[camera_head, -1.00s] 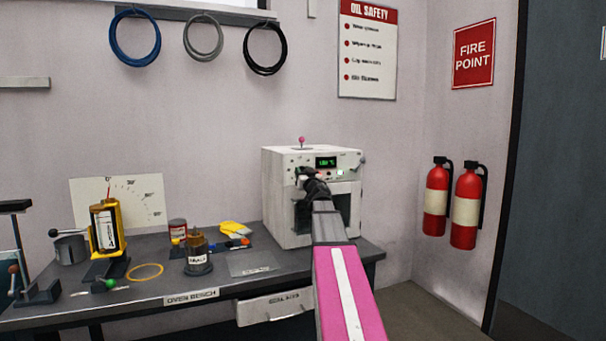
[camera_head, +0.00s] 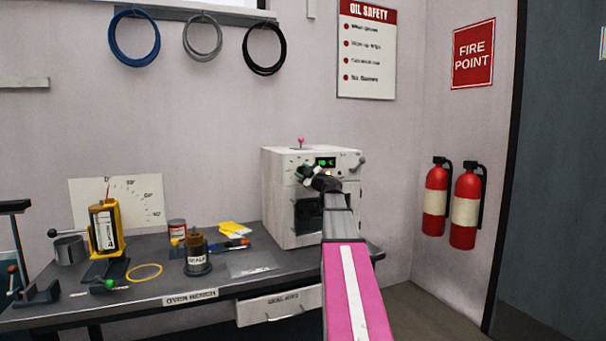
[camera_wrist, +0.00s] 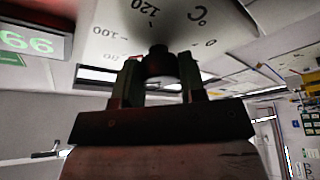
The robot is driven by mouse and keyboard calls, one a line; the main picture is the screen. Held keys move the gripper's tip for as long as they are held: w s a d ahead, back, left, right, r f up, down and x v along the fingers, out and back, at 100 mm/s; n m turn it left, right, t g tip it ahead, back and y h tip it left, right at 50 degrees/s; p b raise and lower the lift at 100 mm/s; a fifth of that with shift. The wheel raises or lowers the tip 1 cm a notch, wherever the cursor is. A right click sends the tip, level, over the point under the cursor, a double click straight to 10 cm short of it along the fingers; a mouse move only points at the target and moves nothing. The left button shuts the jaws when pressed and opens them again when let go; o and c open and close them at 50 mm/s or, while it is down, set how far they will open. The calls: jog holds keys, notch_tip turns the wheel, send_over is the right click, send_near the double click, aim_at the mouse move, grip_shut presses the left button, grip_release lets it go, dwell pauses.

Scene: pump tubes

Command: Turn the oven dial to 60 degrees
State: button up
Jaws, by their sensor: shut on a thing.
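The white oven (camera_head: 280,200) stands at the back right of the bench. Its green display (camera_head: 326,162) is partly hidden by my arm; in the wrist view the display (camera_wrist: 30,43) shows digits that look like 66, cut off by the frame's edge. The dark dial (camera_wrist: 158,58) sits on a white scale plate (camera_wrist: 205,18) with marks 100, 120 and °C. My gripper (camera_wrist: 160,72) is shut on the dial, one finger on each side. In the head view my gripper (camera_head: 310,174) is at the oven's upper front and hides the dial. The dial's pointer is unclear.
A pink-topped knob (camera_head: 300,141) stands on the oven's top and a grey lever (camera_head: 361,163) is at its right. A yellow holder (camera_head: 97,240), a dark pot (camera_head: 197,255) and a yellow ring (camera_head: 144,272) are on the bench, left of my arm.

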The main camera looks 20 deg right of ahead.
jog(key=shift+r+n+g+y, duration=0.15)
jog(key=shift+n+g, duration=0.7)
jog(key=shift+n, duration=1.45)
jog(key=shift+r+n+g+y, duration=0.2)
jog(key=shift+n+g, duration=0.65)
jog(key=shift+n, duration=1.45)
jog(key=shift+f, duration=0.2)
jog(key=o, duration=0.9)
jog(key=v, duration=1.1)
